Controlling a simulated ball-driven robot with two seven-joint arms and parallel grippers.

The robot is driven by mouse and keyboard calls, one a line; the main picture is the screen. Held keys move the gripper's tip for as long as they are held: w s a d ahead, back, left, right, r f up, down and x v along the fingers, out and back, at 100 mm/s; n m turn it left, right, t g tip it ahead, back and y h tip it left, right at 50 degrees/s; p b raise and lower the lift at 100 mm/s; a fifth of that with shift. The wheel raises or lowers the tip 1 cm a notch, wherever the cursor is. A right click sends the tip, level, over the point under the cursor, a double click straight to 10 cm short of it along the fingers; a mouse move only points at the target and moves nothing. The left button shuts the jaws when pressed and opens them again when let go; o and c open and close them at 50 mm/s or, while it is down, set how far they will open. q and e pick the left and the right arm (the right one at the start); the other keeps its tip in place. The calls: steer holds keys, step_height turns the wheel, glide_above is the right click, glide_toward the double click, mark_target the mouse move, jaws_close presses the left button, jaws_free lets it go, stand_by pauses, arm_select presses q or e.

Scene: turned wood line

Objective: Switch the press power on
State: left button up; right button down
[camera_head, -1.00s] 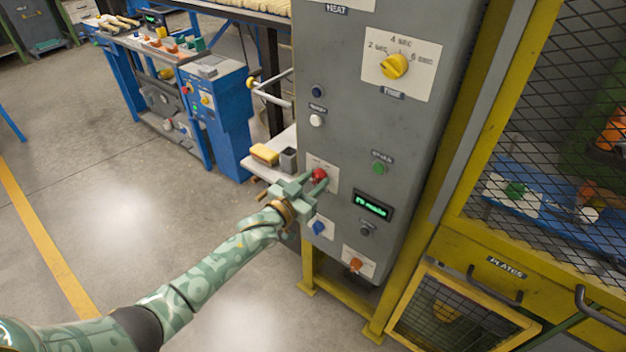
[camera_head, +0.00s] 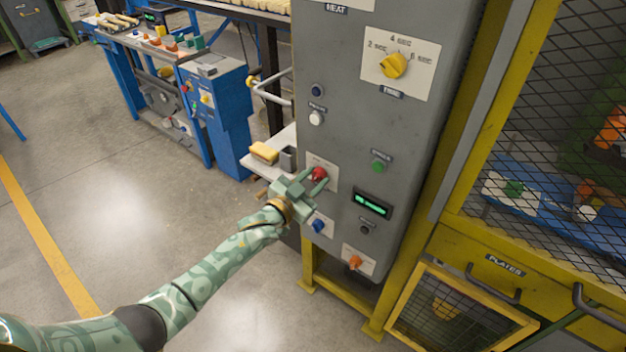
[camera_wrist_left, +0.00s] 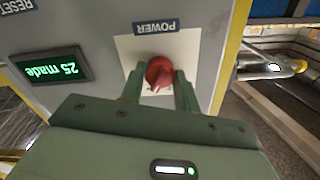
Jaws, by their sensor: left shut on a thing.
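The press power control is a red knob (camera_head: 319,174) on a pale plate, low on the left side of the grey control panel (camera_head: 340,130). My left gripper (camera_head: 311,183) is at this knob, with its fingers on either side of it. In the left wrist view the red knob (camera_wrist_left: 160,73) sits between the two green fingers (camera_wrist_left: 160,88), under an upside-down POWER label (camera_wrist_left: 156,26). The gripper is shut on the knob. My right gripper is not in view.
Around the knob are a blue knob (camera_head: 318,227), an orange knob (camera_head: 356,262), a green button (camera_head: 379,166) and a lit green display (camera_head: 372,204). A small shelf (camera_head: 262,172) holds a yellow block (camera_head: 264,152). A yellow mesh guard (camera_head: 545,110) stands right; open floor lies left.

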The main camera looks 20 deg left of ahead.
arm_select(q)
steer(key=o, duration=1)
steer(key=shift+s, duration=0.1)
steer(key=shift+s+a, duration=0.15)
steer(key=shift+s, duration=0.15)
steer(key=p+v, duration=0.3)
steer(key=v, duration=1.2)
steer(key=shift+s+a+p, duration=0.1)
steer(key=shift+s+p, duration=0.15)
steer(key=shift+p, duration=0.05)
